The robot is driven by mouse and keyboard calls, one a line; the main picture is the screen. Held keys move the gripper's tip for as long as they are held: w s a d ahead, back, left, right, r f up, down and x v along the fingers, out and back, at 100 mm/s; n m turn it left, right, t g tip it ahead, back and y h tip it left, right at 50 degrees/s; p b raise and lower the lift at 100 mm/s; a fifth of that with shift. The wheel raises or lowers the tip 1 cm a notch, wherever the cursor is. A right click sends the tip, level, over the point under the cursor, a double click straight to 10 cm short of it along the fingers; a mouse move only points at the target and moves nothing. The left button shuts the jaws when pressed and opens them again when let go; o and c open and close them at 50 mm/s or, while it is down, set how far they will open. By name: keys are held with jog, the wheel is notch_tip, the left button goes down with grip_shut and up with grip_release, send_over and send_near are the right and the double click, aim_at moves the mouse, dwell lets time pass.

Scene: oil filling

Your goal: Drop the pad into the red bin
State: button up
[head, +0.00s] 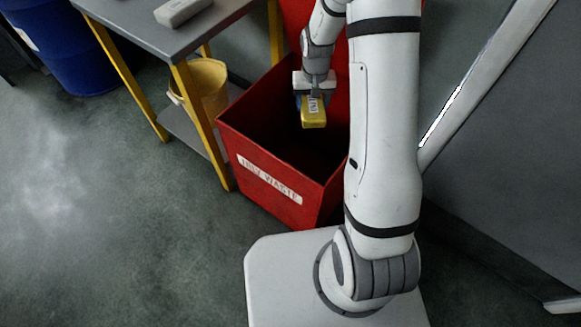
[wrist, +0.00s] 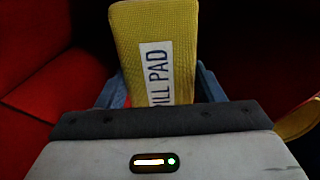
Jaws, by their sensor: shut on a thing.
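The pad (head: 314,117) is a yellow block with a white label, held over the opening of the red bin. In the wrist view the pad (wrist: 128,45) stands out ahead between the blue fingers, and its label reads "ILL PAD" in part. My gripper (head: 311,98) is shut on the pad, above the bin's dark inside. The red bin (head: 272,190) stands on the floor with a white label reading "OILY WASTE" on its front. Its red walls (wrist: 40,90) surround the pad in the wrist view. The bin's bottom is dark and my arm hides its right side.
A grey table (head: 140,25) with yellow legs stands left of the bin, with a pale block (head: 182,11) on top. A yellow bucket (head: 203,88) sits on its lower shelf. A blue drum (head: 65,45) is at the far left. The floor at left is clear.

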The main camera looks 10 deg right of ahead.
jog(key=o, duration=1)
jog(key=shift+r+p, duration=1.05)
jog(key=shift+r, duration=2.8)
